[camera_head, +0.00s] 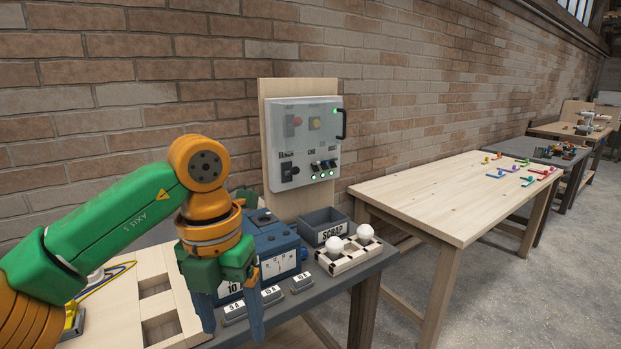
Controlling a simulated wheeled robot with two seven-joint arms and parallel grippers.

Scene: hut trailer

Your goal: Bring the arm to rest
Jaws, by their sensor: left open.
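My left arm, green and orange, comes in from the left. My left gripper (231,308) points down over the front part of the grey bench (375,262). Small label blocks (271,294) marked with amp values stand just right of and behind the fingers. My right gripper does not show.
A control panel (303,150) with lamps and switches stands against the brick wall. A scrap bin (323,226) and a wooden holder (343,257) with two white bulbs are on the bench. A wooden tray (125,302) lies left. A wooden table (430,195) stands right.

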